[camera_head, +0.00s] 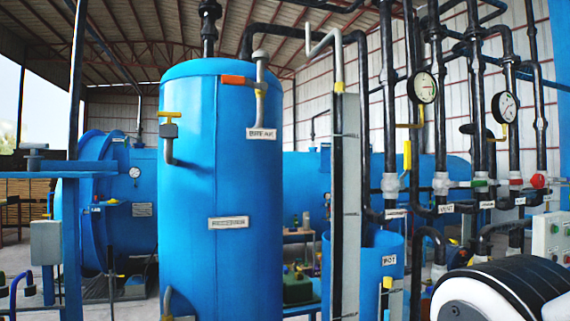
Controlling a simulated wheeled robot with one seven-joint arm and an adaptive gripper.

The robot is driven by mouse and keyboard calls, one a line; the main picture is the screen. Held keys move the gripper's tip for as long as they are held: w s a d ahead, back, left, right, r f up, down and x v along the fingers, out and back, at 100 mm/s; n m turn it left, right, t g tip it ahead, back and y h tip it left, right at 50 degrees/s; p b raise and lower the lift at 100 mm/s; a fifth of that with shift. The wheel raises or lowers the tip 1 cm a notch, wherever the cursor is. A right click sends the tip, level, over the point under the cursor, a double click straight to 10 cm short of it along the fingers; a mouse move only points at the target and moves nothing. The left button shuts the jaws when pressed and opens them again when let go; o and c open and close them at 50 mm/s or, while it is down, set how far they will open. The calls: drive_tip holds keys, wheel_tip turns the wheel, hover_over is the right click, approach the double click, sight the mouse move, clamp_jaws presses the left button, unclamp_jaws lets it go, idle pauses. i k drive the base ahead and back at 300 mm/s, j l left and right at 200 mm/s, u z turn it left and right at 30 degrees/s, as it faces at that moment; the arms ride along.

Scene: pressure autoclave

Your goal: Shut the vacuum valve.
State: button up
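Several valves sit on the black pipes at the right, and I cannot tell by label which is the vacuum valve. One has an upright yellow lever (407,155) above a white valve body (390,184). To its right are a valve with a green part (480,183) and one with a red handle (540,181). Small white labels hang below them; one seems to read VENT (446,209), the others are too small to read. My gripper is not in view; a black and white part of my arm (505,288) fills the lower right corner.
A tall blue tank (220,180) stands left of centre, with an orange-red lever (238,80) near a BREAK label (262,134). Two round gauges (422,88) (505,107) hang above the valves. A smaller blue tank marked POT (375,285) and a control box (551,236) stand below.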

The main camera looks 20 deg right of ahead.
sight(407, 144)
drive_tip(key=z, duration=0.85)
